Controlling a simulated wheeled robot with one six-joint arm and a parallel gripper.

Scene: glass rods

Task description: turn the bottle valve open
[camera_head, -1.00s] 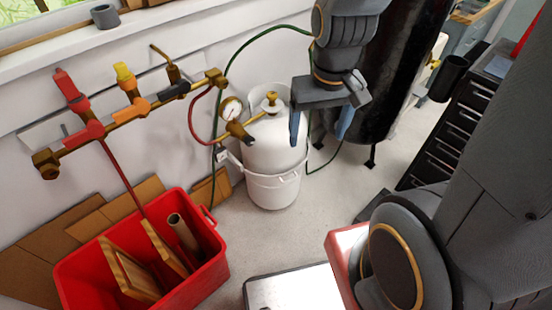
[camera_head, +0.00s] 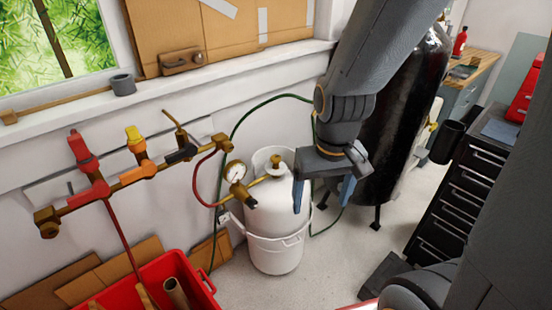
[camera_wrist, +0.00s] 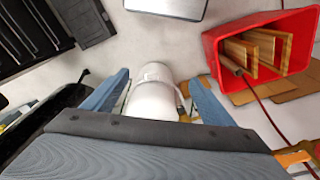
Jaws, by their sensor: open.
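A white gas bottle (camera_head: 272,245) stands upright on the floor by the wall, inside a white collar-like holder. Its brass valve (camera_head: 276,163) sits on top, with a brass regulator and a round gauge (camera_head: 235,172) to its left. My gripper (camera_head: 322,195) is open, with blue fingers pointing down, just right of the bottle's upper part in the head view. In the wrist view the bottle (camera_wrist: 155,98) shows between the spread fingers of my gripper (camera_wrist: 158,95). The valve is hidden there behind the gripper body. Nothing is between the fingers that I can see gripped.
A brass manifold (camera_head: 130,178) with red, yellow and brass handles runs along the wall. A red bin (camera_head: 195,275) holding wooden pieces stands front left. A tall black cylinder (camera_head: 392,140) stands behind my arm. A black drawer cabinet (camera_head: 455,195) is at right.

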